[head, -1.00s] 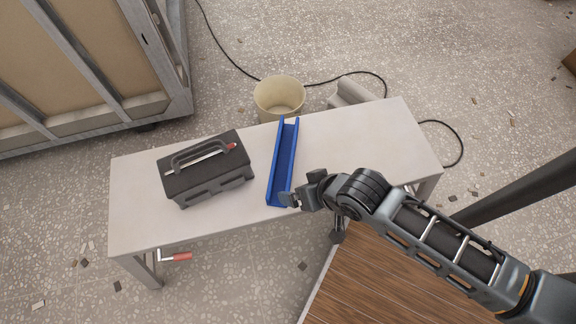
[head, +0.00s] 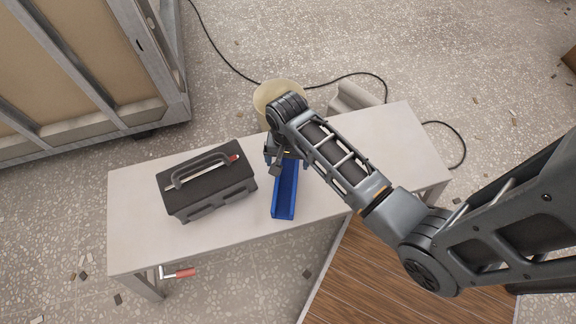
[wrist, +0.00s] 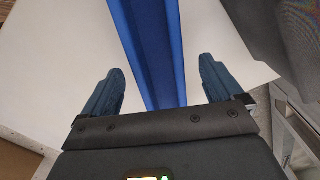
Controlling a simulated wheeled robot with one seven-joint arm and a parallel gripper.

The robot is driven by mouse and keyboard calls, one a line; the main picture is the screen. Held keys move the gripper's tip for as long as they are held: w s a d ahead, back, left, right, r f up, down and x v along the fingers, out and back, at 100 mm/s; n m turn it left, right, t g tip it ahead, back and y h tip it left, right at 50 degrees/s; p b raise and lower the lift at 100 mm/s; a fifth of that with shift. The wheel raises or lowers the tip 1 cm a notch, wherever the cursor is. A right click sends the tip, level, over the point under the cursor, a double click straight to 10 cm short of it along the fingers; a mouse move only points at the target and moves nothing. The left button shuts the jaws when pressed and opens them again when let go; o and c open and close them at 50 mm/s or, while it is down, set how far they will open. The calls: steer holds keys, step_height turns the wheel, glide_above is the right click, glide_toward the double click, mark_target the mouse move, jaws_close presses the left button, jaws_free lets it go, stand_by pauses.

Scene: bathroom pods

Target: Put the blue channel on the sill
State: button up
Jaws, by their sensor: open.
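The blue channel (head: 285,192) lies on the pale bench, its open side up and its near end close to the front edge. My gripper (head: 286,160) is over the far part of the channel, and my arm hides the channel's far end in the head view. In the wrist view the two fingers of my gripper (wrist: 160,88) are spread wide. The blue channel (wrist: 152,45) runs between them with clear space on both sides. I cannot tell the height of the fingertips above it. I cannot make out a sill for certain.
A black toolbox (head: 205,182) stands on the bench (head: 130,220) left of the channel. A beige bucket (head: 268,92) is behind the bench, partly hidden by my arm. A framed panel (head: 90,65) stands at the upper left. The bench's right part is clear.

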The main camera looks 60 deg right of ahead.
mark_target(288, 171)
step_height(288, 171, down, 4)
steer(key=shift+s+a+f+b, duration=0.1)
steer(key=shift+s+f+b, duration=0.1)
steer(key=shift+b, duration=0.1)
steer(key=shift+r, duration=0.1)
steer(key=c, duration=1.2)
